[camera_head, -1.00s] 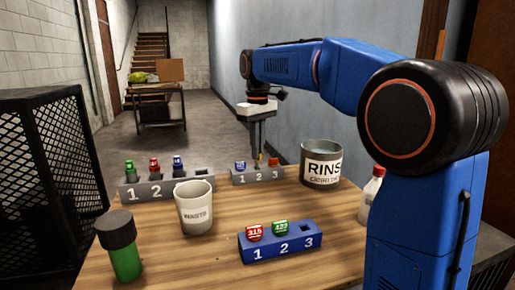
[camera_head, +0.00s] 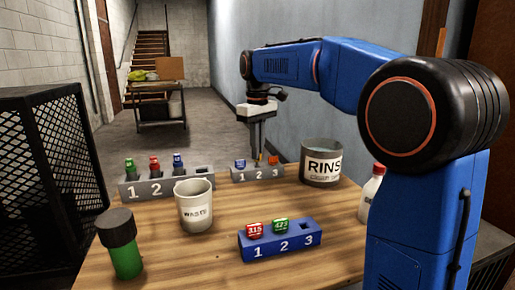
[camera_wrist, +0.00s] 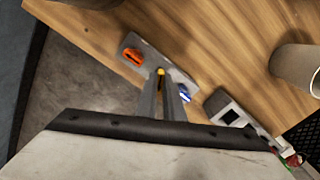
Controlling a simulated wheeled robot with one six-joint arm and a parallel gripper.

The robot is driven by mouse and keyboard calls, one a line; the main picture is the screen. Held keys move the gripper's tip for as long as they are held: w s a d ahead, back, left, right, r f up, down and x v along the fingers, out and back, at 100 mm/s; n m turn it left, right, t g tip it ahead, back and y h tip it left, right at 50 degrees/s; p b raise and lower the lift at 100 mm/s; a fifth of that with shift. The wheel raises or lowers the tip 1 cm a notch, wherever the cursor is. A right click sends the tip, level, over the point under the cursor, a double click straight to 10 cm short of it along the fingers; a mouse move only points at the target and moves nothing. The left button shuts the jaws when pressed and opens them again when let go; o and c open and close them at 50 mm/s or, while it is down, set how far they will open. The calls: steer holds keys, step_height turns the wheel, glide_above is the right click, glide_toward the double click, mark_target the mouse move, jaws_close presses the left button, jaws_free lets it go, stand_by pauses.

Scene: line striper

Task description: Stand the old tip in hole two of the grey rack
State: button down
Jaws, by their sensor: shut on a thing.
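The small grey rack (camera_head: 257,174), numbered 1 to 3, stands at the back of the table. A blue tip (camera_head: 240,164) is in hole one and an orange-red tip (camera_head: 274,160) is in hole three. My gripper (camera_head: 258,161) points down over hole two, shut on the old tip. In the wrist view a small yellow end of the old tip (camera_wrist: 160,71) shows at the fingertips, between the orange and blue tips of the grey rack (camera_wrist: 180,73). The fingers hide hole two, so I cannot tell how deep the tip sits.
A longer grey rack (camera_head: 165,190) holds green, red and blue tips at left. A waste cup (camera_head: 194,210), a rinse pot (camera_head: 321,165), a blue rack (camera_head: 280,246) with red and green tips, a green bottle (camera_head: 124,250) and a white bottle (camera_head: 372,195) stand around. The table's middle is clear.

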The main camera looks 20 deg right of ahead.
steer(key=shift+f, duration=0.9)
steer(key=c, duration=1.5)
jaws_free()
steer(key=shift+r, duration=0.1)
steer(key=shift+r, duration=3.4)
